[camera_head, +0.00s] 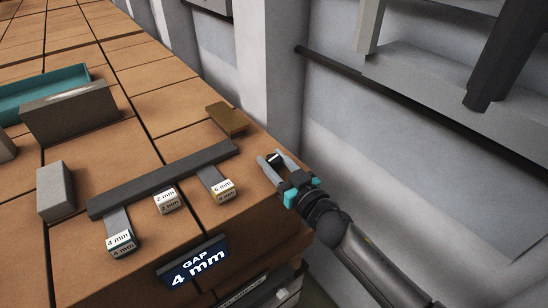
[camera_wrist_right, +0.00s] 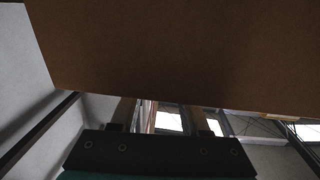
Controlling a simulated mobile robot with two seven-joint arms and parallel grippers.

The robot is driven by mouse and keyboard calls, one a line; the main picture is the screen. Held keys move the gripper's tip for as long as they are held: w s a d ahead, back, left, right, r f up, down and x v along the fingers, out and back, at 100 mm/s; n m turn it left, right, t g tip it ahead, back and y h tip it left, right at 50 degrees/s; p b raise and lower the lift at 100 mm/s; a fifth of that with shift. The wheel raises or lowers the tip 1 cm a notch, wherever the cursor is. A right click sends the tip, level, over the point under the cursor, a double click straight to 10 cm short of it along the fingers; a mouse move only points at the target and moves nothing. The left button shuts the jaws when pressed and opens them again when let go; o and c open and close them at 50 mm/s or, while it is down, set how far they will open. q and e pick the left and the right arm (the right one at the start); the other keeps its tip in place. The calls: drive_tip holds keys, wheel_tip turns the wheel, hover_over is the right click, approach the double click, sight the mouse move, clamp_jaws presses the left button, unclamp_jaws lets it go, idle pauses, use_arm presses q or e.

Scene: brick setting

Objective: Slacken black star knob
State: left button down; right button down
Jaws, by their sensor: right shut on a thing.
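My right gripper (camera_head: 273,162) is at the right edge of the brick-coloured top, its arm coming in from the lower right. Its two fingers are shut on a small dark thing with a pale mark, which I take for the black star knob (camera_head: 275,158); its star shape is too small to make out. In the right wrist view the fingers (camera_wrist_right: 160,115) reach up under a large brown surface (camera_wrist_right: 170,50), and the knob cannot be made out there. My left gripper is not in view.
A dark grey bar (camera_head: 160,180) lies on the top, with blocks marked 4 mm (camera_head: 121,243), 2 mm (camera_head: 167,199) and 6 mm (camera_head: 223,190) near it. A blue sign (camera_head: 194,263) reads "GAP 4 mm". A grey block (camera_head: 55,190), brown block (camera_head: 227,117) and teal tray (camera_head: 40,84) stand around.

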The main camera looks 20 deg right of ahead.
drive_tip(key=shift+n+g+y+p, duration=0.5)
drive_tip(key=shift+n+g+y, duration=0.3)
drive_tip(key=shift+n+y, duration=0.65)
drive_tip(key=shift+m+y, duration=0.25)
drive_tip(key=shift+c, duration=1.9)
unclamp_jaws()
drive_tip(key=shift+a+m, duration=0.1)
drive_tip(key=shift+m, duration=0.2)
